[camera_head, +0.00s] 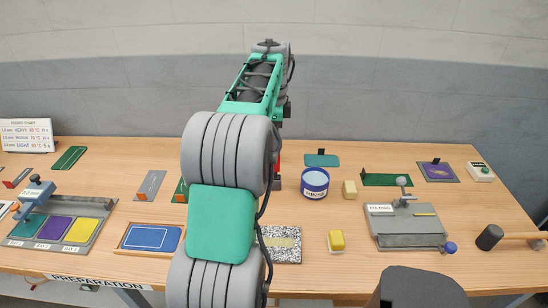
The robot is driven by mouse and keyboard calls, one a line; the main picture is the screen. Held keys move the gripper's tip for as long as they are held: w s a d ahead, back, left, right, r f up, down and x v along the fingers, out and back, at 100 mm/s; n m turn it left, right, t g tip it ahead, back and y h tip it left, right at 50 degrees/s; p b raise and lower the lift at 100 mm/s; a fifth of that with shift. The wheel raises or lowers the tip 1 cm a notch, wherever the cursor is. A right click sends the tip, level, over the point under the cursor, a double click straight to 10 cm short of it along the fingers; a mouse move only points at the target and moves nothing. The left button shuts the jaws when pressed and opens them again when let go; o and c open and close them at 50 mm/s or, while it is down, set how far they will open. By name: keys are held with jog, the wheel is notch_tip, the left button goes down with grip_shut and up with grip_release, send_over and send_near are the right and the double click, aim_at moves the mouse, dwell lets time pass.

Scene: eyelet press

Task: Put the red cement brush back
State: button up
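I cannot clearly make out the red cement brush. A small strip of red (279,158) shows at the right edge of my arm, with a dark part below it. Most of it is hidden behind the arm, so I cannot tell what it is. My arm rises from the bottom, left of the middle, and reaches up over the bench. My gripper is hidden behind my own arm links, so its fingers and anything in them do not show. A blue tin with a white label and a pale top (315,183) stands just right of the red strip.
The wooden bench (340,265) also holds a grey folding press (405,228), a yellow block on a pale base (336,240), a speckled slab (285,245), a blue framed mat (150,238), a dye tray (62,228) and a mallet (490,237). A chart (27,135) stands back left.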

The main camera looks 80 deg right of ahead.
notch_tip(320, 180, up, 4)
jog(key=shift+w+r, duration=0.1)
jog(key=w+a+n+h, duration=0.1)
jog(key=w+a+n, duration=0.6)
jog(key=w, duration=0.4)
jog(key=w+a+n, duration=0.5)
jog(key=w+a, duration=0.5)
jog(key=w+a+f+n+t, duration=0.1)
jog(key=w+a+n, duration=0.3)
jog(key=a, duration=0.5)
jog(key=w+a+f+n+t, duration=0.1)
jog(key=w+a+n, duration=0.1)
jog(key=a+n, duration=0.5)
jog(key=s+a+f+n, duration=0.1)
jog(key=a+f+n, duration=0.1)
jog(key=a, duration=0.5)
jog(key=s+a+f+n+t, duration=0.1)
jog(key=s+a+f+n, duration=0.1)
jog(key=a+n, duration=0.3)
jog(key=s+a+f+n+y, duration=0.1)
jog(key=a+f+n, duration=0.2)
jog(key=a, duration=0.5)
jog(key=shift+s+a+f+n+t, duration=0.2)
jog(key=shift+a+f+n+t, duration=0.1)
jog(key=shift+f+n, duration=0.15)
